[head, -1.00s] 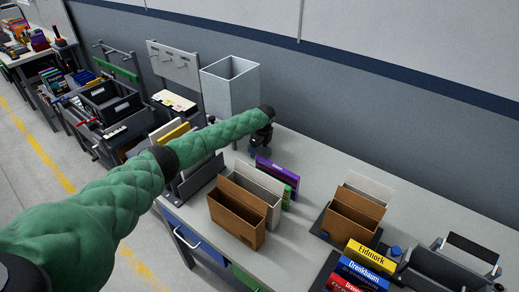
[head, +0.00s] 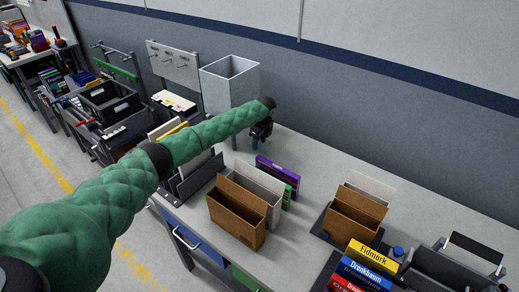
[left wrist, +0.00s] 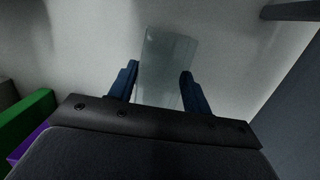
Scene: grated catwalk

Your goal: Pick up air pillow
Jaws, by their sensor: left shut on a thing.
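The air pillow (left wrist: 168,62) is a pale, see-through sheet-like shape in the left wrist view. It lies between the two dark blue fingers of my left gripper (left wrist: 159,78). The gripper is shut on it. In the head view my left gripper (head: 259,139) points down at the back of the grey table, just right of a tall metal bin. I cannot make out the pillow in the head view. My right gripper is not in view.
The open metal bin (head: 229,85) stands close left of my gripper. A purple box (head: 277,169) and a brown cardboard holder (head: 236,212) stand in front. Another brown holder (head: 353,215) and several labelled boxes are to the right. The table behind the purple box is clear.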

